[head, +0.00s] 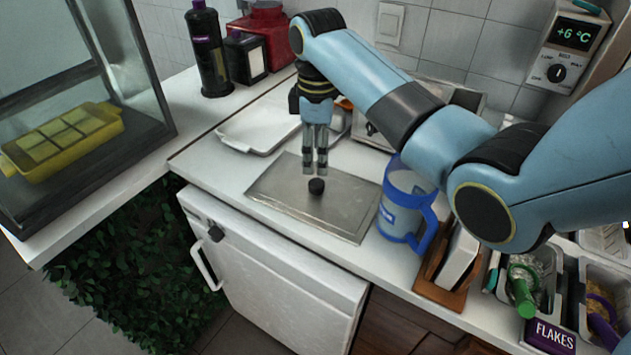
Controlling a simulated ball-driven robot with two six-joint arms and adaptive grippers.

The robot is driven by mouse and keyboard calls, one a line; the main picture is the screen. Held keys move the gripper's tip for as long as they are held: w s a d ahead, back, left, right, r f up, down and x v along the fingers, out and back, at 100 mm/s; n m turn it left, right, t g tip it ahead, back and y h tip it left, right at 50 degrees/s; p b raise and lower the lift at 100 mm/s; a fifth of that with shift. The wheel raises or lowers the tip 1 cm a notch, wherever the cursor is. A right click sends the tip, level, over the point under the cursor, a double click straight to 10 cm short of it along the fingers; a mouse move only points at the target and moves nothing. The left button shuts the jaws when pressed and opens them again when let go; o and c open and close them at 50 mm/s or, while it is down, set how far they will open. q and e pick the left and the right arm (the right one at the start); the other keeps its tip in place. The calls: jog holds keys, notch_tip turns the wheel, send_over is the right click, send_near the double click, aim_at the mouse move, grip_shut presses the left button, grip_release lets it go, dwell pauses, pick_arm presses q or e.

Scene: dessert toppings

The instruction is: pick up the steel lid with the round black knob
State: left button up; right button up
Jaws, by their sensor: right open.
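The steel lid (277,190) is a flat rectangular metal plate lying on the white counter. Its round black knob (316,187) stands up near the lid's middle. My right gripper (315,168) points straight down just above the knob, with its fingers apart and empty. The fingertips look slightly above the knob, and I see no contact. My left gripper is not in the head view.
A blue-handled measuring jug (403,205) stands right of the lid. A white tray (260,128) lies behind it. A dark bottle (208,55) is at the back left. Topping tubs (535,275) sit at the right. The counter's front edge is close to the lid.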

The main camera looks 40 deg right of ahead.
aim_at(317, 182)
notch_tip(317, 182, down, 3)
jog(key=shift+s+a, duration=0.1)
jog(key=f, duration=0.5)
jog(key=shift+w+f, duration=0.15)
jog(key=shift+w, duration=0.05)
jog(key=shift+c, duration=0.4)
jog(key=c, duration=0.5)
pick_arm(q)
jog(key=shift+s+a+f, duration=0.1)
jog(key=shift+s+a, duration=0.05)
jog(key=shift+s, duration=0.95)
pick_arm(e)
grip_shut()
